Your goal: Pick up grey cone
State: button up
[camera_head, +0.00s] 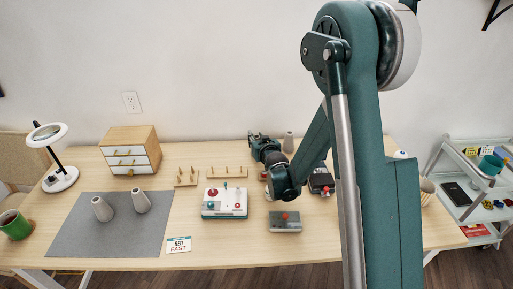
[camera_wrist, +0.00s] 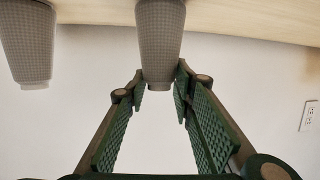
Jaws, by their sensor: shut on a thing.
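My gripper (camera_head: 256,137) is at the back of the table in the head view. In the wrist view, my gripper (camera_wrist: 160,77) has its fingertips on both sides of the narrow end of a grey cone (camera_wrist: 160,38), shut on it. The cone's wide end is cut off by the frame, so I cannot tell whether it rests on the table. The gripper hides this cone in the head view. A second grey cone (camera_wrist: 28,40) stands beside it; it shows right of the gripper in the head view (camera_head: 288,143).
The grey mat (camera_head: 80,237) lies at left, near a lamp (camera_head: 60,180), a green mug (camera_head: 15,226) and a small drawer box (camera_head: 128,165). Pegged wooden racks (camera_head: 226,173), a white-and-teal machine (camera_head: 225,205) and a grey box (camera_head: 285,223) are near my arm.

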jog(key=shift+r, duration=0.1)
notch_tip(320, 180, up, 10)
jog(key=p, duration=0.3)
dwell(0.6)
dwell(0.8)
